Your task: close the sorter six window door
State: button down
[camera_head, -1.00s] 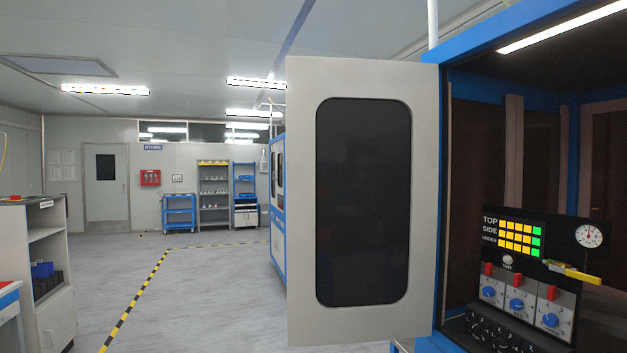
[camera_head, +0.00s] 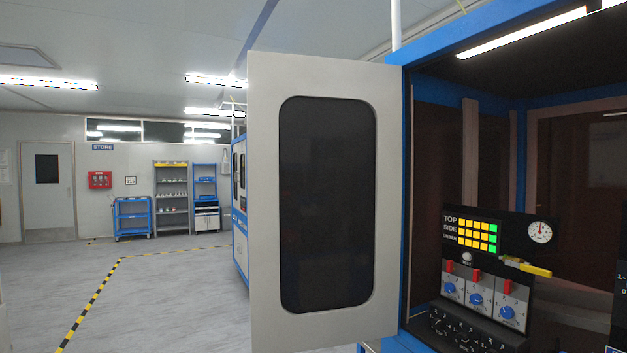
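The sorter's window door (camera_head: 389,200) is a pale grey panel with a dark rounded window (camera_head: 328,205). It stands wide open, hinged at the left edge of the blue-framed sorter cabinet (camera_head: 404,215), and swings out to the left. Inside the open cabinet is a black control panel (camera_head: 515,243) with yellow and green lights, a round gauge, red switches and blue knobs. The door's handle cannot be made out. My gripper is not in view.
Another blue and white machine (camera_head: 241,215) stands behind the door. A blue cart (camera_head: 132,217) and a grey shelf (camera_head: 172,198) are at the far wall. The floor (camera_head: 165,300) to the left is clear, with a yellow-black line.

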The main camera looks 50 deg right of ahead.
aim_at(324, 135)
jog(key=i, duration=2.85)
jog(key=z, duration=4.15)
jog(key=k, duration=1.2)
jog(key=u, duration=0.6)
jog(key=i, duration=0.5)
jog(key=u, duration=0.65)
jog(key=i, duration=0.75)
jog(key=z, duration=0.1)
